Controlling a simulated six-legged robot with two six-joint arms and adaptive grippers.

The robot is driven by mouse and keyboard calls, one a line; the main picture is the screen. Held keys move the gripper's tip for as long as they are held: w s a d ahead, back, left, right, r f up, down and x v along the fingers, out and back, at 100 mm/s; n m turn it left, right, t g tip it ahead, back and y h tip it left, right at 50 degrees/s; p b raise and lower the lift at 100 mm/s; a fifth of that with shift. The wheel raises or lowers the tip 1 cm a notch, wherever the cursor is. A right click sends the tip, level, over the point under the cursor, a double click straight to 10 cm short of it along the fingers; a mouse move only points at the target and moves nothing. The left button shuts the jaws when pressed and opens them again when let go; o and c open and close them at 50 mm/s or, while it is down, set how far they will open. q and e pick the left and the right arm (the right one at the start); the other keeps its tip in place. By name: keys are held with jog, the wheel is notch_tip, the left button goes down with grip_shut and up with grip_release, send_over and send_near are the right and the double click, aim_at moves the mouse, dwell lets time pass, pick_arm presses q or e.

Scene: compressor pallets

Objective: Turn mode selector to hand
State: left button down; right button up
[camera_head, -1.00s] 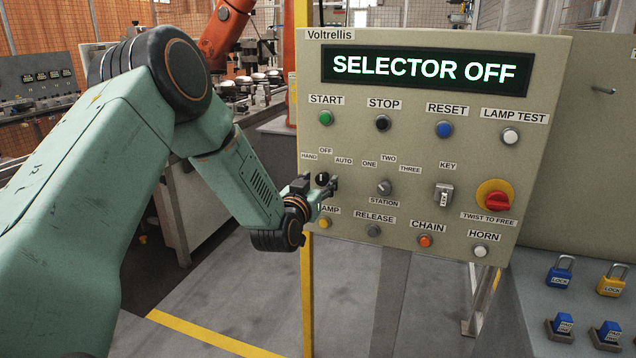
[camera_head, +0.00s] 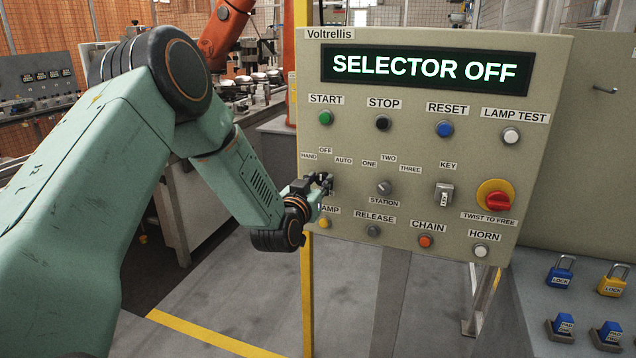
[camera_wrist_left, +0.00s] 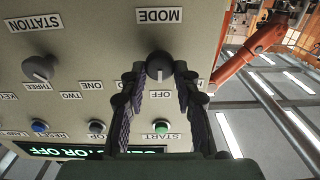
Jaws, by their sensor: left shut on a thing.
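The mode selector is a small dark knob (camera_wrist_left: 159,65) on the beige control panel (camera_head: 430,270), under the HAND, OFF and AUTO labels. My left gripper (camera_head: 325,183) is at the panel, shut on this knob and mostly hiding it in the head view. In the wrist view the two fingers of my left gripper (camera_wrist_left: 159,78) stand on either side of the knob. The panel display (camera_head: 425,68) reads SELECTOR OFF. My right gripper is not in view.
The station knob (camera_head: 384,187) is to the right of the gripper. The green start button (camera_head: 326,118) is above it, and the yellow lamp button (camera_head: 325,223) and release button (camera_head: 374,230) are below. A yellow post (camera_head: 307,290) stands at the panel's left edge.

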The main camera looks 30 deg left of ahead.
pick_arm(q)
jog(key=shift+n, duration=0.4)
jog(key=n+b, duration=0.2)
jog(key=n, duration=0.1)
jog(key=shift+f, duration=0.1)
jog(key=n+b, duration=0.2)
jog(key=n, duration=0.2)
jog(key=shift+a+n, duration=0.1)
jog(key=shift+n, duration=0.2)
dwell(0.5)
jog(key=c, duration=1.4)
grip_release()
jog(key=o, duration=0.4)
jog(key=shift+w+f, duration=0.1)
jog(key=shift+w, duration=0.1)
jog(key=shift+s+n, duration=0.2)
jog(key=shift+n, duration=0.1)
